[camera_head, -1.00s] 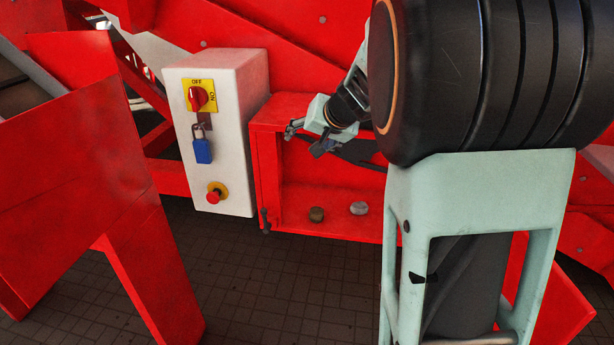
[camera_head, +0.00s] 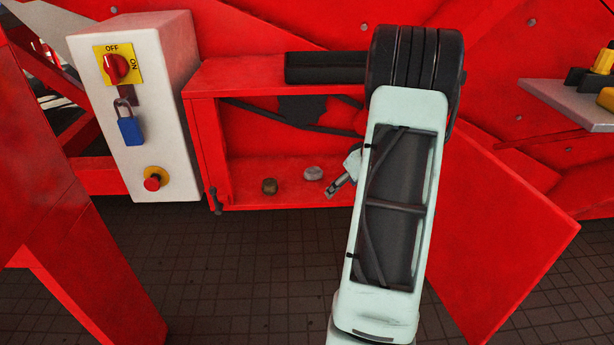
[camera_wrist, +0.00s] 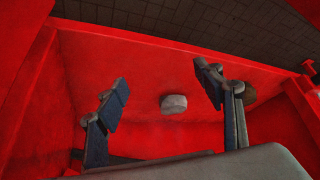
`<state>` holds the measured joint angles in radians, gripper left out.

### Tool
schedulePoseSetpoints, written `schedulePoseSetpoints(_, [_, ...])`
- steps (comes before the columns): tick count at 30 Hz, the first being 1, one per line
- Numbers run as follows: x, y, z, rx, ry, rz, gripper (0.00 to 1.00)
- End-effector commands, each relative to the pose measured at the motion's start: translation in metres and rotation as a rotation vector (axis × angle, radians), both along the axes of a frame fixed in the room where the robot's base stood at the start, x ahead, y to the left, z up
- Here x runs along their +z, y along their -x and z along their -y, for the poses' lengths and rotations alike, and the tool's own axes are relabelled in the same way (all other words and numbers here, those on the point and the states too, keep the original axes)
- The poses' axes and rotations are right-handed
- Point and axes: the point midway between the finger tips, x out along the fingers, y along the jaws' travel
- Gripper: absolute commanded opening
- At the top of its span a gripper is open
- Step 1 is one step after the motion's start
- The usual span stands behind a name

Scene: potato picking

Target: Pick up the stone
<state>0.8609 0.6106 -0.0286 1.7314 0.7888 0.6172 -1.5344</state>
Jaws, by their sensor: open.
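A grey stone (camera_head: 313,173) lies on the floor of an open red box (camera_head: 215,203). It also shows in the wrist view (camera_wrist: 173,104), between and beyond my two fingers. A brown potato-like lump (camera_head: 269,186) lies left of the stone in the head view; in the wrist view it is partly hidden behind the right finger (camera_wrist: 248,94). My gripper (camera_head: 338,187) is at the box's front, right of the stone and apart from it. In the wrist view my gripper (camera_wrist: 162,88) is open and empty, fingers wide apart.
A white switch box (camera_head: 155,100) with a blue padlock (camera_head: 130,127) stands left of the red box. A black object (camera_head: 325,67) lies on the red box's top. A grey shelf (camera_head: 565,105) holds yellow and black items at right.

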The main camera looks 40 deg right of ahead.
Motion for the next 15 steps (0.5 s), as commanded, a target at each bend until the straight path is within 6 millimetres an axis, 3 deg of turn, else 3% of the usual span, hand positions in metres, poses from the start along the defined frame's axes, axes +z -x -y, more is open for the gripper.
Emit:
schedulePoseSetpoints(9, [-0.002, -0.060, -0.003, 0.007, 0.002, -0.001, 0.62])
schedulePoseSetpoints(15, [-0.001, -0.082, -0.003, 0.003, 0.001, 0.000, 0.62])
